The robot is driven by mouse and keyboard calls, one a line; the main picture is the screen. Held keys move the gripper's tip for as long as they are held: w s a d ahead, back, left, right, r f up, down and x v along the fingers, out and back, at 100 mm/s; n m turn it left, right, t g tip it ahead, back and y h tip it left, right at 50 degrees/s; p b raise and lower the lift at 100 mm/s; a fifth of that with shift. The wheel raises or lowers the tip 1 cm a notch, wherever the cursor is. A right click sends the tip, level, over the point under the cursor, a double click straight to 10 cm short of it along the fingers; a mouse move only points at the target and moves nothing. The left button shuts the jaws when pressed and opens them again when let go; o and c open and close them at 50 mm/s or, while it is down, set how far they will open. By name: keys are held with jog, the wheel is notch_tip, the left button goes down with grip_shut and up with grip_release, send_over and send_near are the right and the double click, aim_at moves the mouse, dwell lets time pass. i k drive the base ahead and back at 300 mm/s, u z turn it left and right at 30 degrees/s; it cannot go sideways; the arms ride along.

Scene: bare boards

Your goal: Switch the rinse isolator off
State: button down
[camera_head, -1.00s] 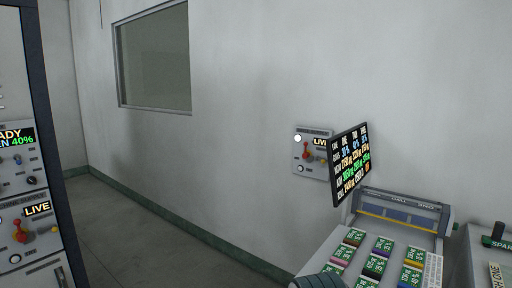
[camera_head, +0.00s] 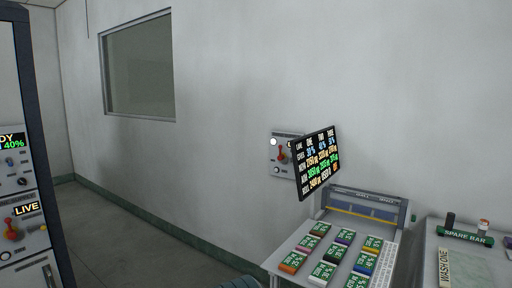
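Two isolator-type panels with red handles show, and I cannot read which one is the rinse isolator. One grey wall panel (camera_head: 283,155) is on the far wall, with a red handle (camera_head: 283,154) and a white round lamp; the screen covers its right part. The other panel (camera_head: 20,228) is on the cabinet at the left edge, with a red handle (camera_head: 12,229) and a lit "LIVE" sign (camera_head: 26,210). Both handles look roughly upright. My gripper is not in view.
A black screen (camera_head: 318,163) with coloured figures stands over a bench (camera_head: 286,253) holding several coloured, labelled blocks. A grey table (camera_head: 430,250) with a "SPARE BAR" block (camera_head: 466,237) is at the right.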

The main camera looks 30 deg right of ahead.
aim_at(284, 160)
jog(key=i, duration=1.25)
jog(key=z, duration=0.5)
jog(key=i, duration=1.75)
jog(key=z, duration=1.25)
jog(key=i, duration=0.75)
jog(key=z, duration=0.35)
